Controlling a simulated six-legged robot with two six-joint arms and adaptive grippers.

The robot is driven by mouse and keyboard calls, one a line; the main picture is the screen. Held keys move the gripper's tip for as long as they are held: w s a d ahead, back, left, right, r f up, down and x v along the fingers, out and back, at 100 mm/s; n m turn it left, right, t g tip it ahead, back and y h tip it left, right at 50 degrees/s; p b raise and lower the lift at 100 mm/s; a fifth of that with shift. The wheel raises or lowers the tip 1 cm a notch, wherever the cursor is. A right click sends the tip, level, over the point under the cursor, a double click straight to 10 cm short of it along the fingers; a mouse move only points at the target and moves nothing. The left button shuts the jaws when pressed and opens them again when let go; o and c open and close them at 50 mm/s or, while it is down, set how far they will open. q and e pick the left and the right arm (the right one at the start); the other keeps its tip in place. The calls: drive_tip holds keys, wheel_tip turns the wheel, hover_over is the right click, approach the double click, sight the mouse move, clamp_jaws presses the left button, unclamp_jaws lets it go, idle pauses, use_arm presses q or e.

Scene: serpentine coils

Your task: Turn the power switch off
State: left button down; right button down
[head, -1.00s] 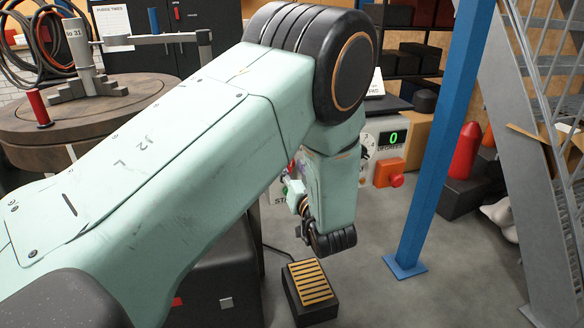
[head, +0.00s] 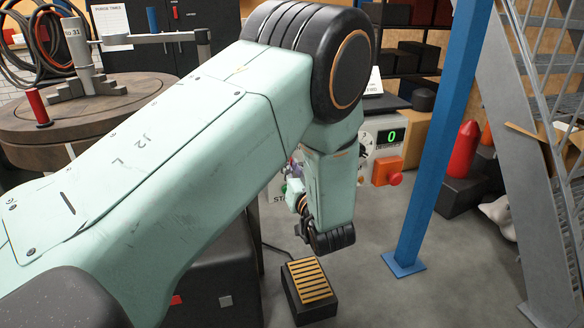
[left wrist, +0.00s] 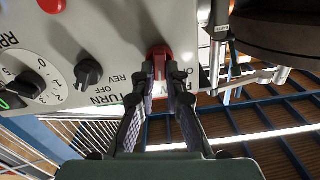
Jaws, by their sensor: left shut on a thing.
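The power switch is a red lever (left wrist: 160,54) on the light grey control panel (left wrist: 118,28), seen upside down in the left wrist view. My left gripper (left wrist: 161,72) has its two dark fingers on either side of the red lever, shut on it. The fingertips hide part of the lever and its lettering, so its exact position is hard to tell. In the head view my left arm covers most of the panel (head: 369,126) and the switch. My right gripper is not in view.
Near the switch are a black selector knob (left wrist: 88,72), a numbered dial (left wrist: 28,84) and a red button (left wrist: 52,5). The head view shows an orange box with a red button (head: 388,172), a slatted foot pedal (head: 309,281), a blue post (head: 432,150) and metal stairs at right.

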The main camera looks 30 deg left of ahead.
use_arm(q)
drive_tip(key=shift+n, duration=0.3)
drive_tip(key=n, duration=0.5)
drive_tip(key=n+p, duration=0.1)
drive_tip(key=n, duration=0.4)
drive_tip(key=shift+s+a, duration=0.2)
drive_tip(key=shift+n, duration=0.3)
drive_tip(key=c, duration=1.4)
unclamp_jaws()
wheel_tip(320, 180, up, 10)
drive_tip(key=shift+f, duration=0.1)
